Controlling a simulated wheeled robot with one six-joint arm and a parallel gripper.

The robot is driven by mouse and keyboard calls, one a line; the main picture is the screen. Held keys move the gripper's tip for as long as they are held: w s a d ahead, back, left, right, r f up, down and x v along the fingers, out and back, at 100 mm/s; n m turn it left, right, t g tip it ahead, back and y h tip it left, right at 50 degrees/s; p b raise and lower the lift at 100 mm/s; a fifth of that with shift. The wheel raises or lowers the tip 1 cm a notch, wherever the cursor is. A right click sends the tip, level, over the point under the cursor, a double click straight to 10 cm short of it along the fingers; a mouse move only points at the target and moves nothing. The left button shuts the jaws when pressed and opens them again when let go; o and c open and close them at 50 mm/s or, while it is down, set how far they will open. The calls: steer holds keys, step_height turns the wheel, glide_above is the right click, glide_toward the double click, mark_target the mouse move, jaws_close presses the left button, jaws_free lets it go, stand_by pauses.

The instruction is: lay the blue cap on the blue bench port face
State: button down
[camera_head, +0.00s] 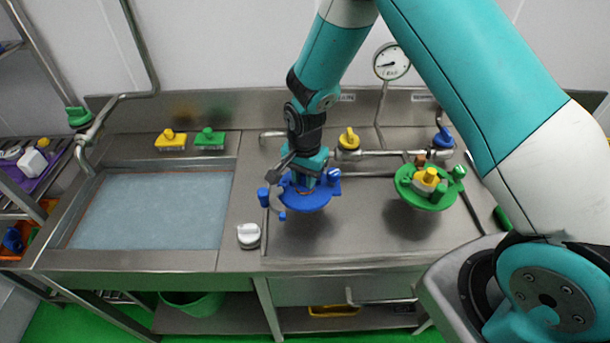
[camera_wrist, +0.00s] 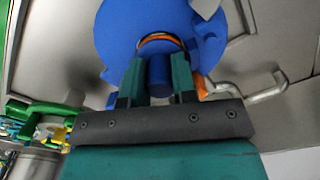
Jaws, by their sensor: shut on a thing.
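The blue bench port face (camera_head: 304,199) is a round blue plate with blue knobs at its rim, standing above the steel bench left of the green one. It fills the top of the wrist view (camera_wrist: 150,18). My gripper (camera_head: 309,179) points down over its middle. In the wrist view my gripper (camera_wrist: 159,65) is shut on a blue cylindrical piece, seemingly the blue cap (camera_wrist: 160,78). An orange ring shows around its far end, against the blue plate. The cap is hidden in the head view, and I cannot tell whether it touches the face.
A green port face (camera_head: 425,199) with a yellow piece stands to the right. A white knob (camera_head: 248,235) lies front left. A yellow valve handle (camera_head: 349,139) and pipes are behind. A sink basin (camera_head: 150,211) is on the left, with yellow and green brushes behind it.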

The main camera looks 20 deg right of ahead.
steer(key=c, duration=0.8)
jaws_free()
steer(key=shift+c, duration=0.2)
steer(key=shift+w, duration=0.1)
steer(key=shift+a+r, duration=0.1)
steer(key=shift+r, duration=0.15)
step_height(320, 180, up, 17)
steer(key=b, duration=0.3)
steer(key=shift+b, duration=0.35)
steer(key=shift+f, duration=0.15)
steer(key=s+a+r+n+y, duration=0.2)
steer(key=s+n, duration=0.6)
steer(key=s, duration=0.4)
steer(key=s+a+r+n+y+b, duration=0.1)
steer(key=s+r+n, duration=0.3)
steer(key=s+n, duration=0.5)
steer(key=s+a+y, duration=0.1)
steer(key=s, duration=0.3)
steer(key=shift+a+r, duration=0.15)
